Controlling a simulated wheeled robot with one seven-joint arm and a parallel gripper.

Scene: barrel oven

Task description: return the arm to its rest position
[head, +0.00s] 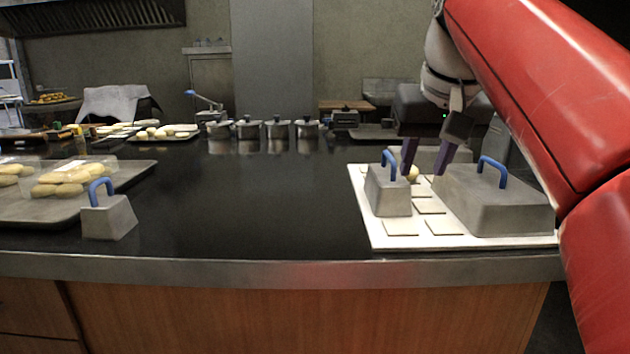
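My red arm comes in from the right and reaches over the right end of the dark counter. My gripper (427,158) points down above a pale board (385,243). Its two dark purple fingers are apart, so it is open. A small round yellowish piece (412,173) shows just below and between the fingertips, seemingly not gripped. A small metal cover with a blue handle (388,190) stands left of the fingers. A large metal cover with a blue handle (495,203) stands to their right.
Square tiles (402,228) lie on the board. Another blue-handled metal cover (108,217) stands at the left beside a tray of dough pieces (45,208). Several metal pots (278,128) line the back. The middle of the counter (255,195) is clear.

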